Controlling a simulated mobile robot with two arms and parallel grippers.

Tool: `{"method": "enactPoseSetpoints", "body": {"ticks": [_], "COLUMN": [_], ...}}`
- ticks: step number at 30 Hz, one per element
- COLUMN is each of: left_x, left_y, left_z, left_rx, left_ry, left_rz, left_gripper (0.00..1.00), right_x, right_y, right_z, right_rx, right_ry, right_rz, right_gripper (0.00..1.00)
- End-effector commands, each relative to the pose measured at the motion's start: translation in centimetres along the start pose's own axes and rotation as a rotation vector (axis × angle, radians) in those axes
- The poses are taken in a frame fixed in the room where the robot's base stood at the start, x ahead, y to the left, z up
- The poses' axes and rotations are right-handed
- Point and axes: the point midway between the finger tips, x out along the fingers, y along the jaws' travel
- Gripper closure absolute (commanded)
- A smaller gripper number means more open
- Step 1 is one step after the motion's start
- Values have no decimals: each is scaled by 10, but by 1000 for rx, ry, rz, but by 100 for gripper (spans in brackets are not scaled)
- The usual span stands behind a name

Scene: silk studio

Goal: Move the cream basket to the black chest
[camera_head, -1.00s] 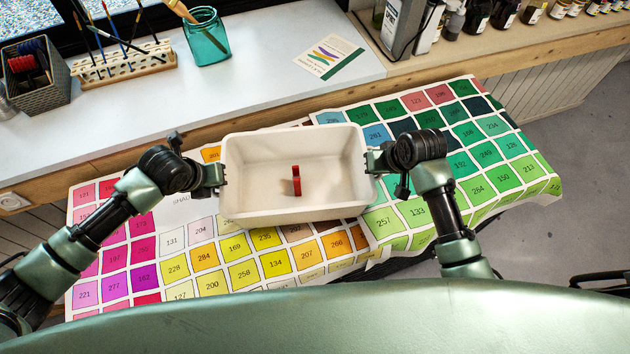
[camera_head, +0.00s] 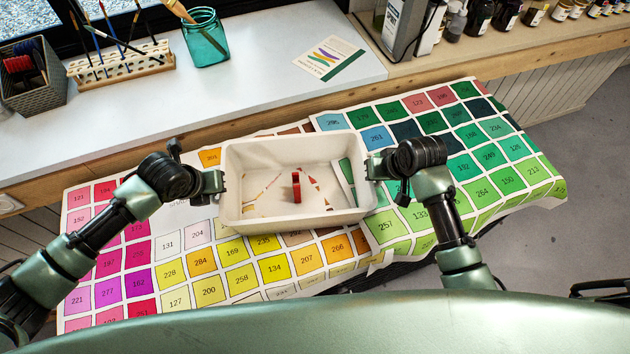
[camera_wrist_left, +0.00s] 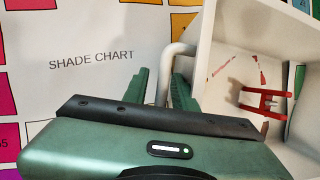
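The cream basket (camera_head: 240,172) is level between my grippers, over the shade chart (camera_head: 148,275). Coloured chart slivers show across the basket's floor. My left gripper (camera_head: 219,182) is at the left end; in the left wrist view its fingers (camera_wrist_left: 162,90) are on either side of the white handle (camera_wrist_left: 180,50), seemingly shut on it. My right gripper (camera_head: 372,168) is at the right end, seemingly shut on that handle; its fingertips are partly hidden. I cannot make out a black chest; a dark edge shows under the chart.
A white counter (camera_head: 120,130) with a wooden front edge runs behind. It holds a teal jar (camera_head: 206,40), a brush rack (camera_head: 120,62), a dark woven basket (camera_head: 35,80) and a leaflet (camera_head: 330,56). Bottles (camera_head: 480,15) stand at the back right. Grey floor is at right.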

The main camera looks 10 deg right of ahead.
Motion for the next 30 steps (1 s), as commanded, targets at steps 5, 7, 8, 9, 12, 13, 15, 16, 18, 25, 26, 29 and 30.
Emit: {"method": "enactPoseSetpoints", "body": {"ticks": [5,7,8,9,12,13,15,16,18,25,26,29,30], "left_x": [-21,-33,-38,-44,-58,-62,-69,-72,-76,-79,-79,-78,-78], "left_y": [-2,-2,-1,-2,-1,-1,-1,-1,-1,0,0,0,0], "left_z": [2,2,2,2,1,2,2,2,2,1,1,1,1], "left_rx": [3,3,3,3,2,3,2,1,0,-1,-1,-1,-1], "left_ry": [-4,-4,-4,-4,-3,-4,-4,-4,-3,-2,-2,-2,-2], "left_rz": [-5,-6,-4,-5,-4,-3,-3,-4,-2,-1,-1,0,0], "left_gripper": [68,68,68,68,68,68,68,68,68,68,68,68,68], "right_x": [0,0,0,0,0,0,0,0,0,-20,-24,-41,-47], "right_y": [-3,-3,-3,-3,-3,-3,-3,-2,-2,-1,-2,-2,-2], "right_z": [0,0,0,0,0,0,0,0,0,-1,-1,-1,-1], "right_rx": [-1,-1,-1,-1,-1,-1,-1,-1,-1,-2,-2,-2,-2], "right_ry": [0,1,1,1,1,1,1,1,1,3,4,4,3], "right_rz": [-7,-7,-7,-7,-6,-6,-5,-5,-5,-3,-4,-5,-4], "right_gripper": [68,68,68,68,68,68,68,68,68,68,68,68,68]}}
